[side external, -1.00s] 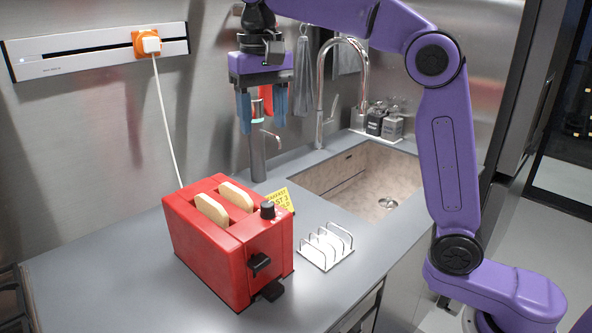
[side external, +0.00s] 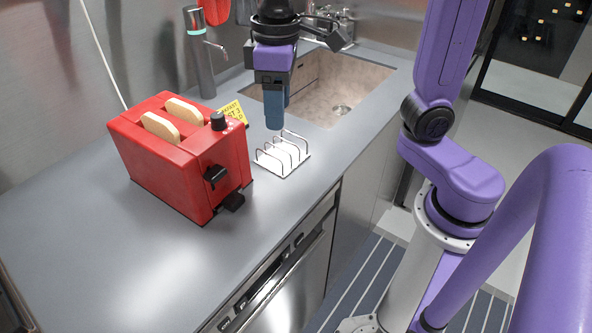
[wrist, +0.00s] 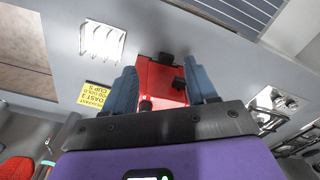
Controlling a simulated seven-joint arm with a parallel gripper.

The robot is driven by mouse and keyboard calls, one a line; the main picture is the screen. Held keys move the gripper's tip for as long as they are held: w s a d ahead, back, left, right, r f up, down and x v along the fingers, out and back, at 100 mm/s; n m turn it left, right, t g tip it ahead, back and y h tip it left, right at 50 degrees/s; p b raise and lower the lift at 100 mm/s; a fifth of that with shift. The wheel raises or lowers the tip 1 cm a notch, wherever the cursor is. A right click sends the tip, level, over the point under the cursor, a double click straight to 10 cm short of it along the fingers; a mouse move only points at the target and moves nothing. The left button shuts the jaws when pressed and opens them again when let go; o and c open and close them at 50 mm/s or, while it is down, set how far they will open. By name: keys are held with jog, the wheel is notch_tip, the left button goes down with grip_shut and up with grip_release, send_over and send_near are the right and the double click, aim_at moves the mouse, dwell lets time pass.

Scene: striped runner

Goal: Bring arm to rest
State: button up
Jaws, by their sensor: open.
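My gripper (side external: 274,122) hangs fingers-down above the counter by the sink's near edge, seen edge-on in the side view, so its fingers overlap. In the wrist view, its two blue fingers (wrist: 160,66) are spread apart with nothing held between them. The red toaster (side external: 180,165) stands on the counter to the left, with two bread slices (side external: 172,118) showing in its slots. It also shows beyond the fingers in the wrist view (wrist: 158,78). The gripper is clear of the toaster.
An empty wire toast rack (side external: 282,156) stands right of the toaster, near the fingers in the picture. A yellow card (side external: 232,112) is behind the toaster. The sink (side external: 335,92) lies behind. The front-left counter (side external: 130,260) is clear.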

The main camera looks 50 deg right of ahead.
jog(key=s+d+f+n, duration=0.3)
jog(key=s+d+f, duration=0.1)
jog(key=s, duration=0.3)
jog(key=s+d+f+n, duration=0.3)
jog(key=s+d+f, duration=0.1)
jog(key=s, duration=0.4)
jog(key=shift+d+f+n, duration=0.25)
jog(key=shift+f+n, duration=0.05)
jog(key=shift+f, duration=0.55)
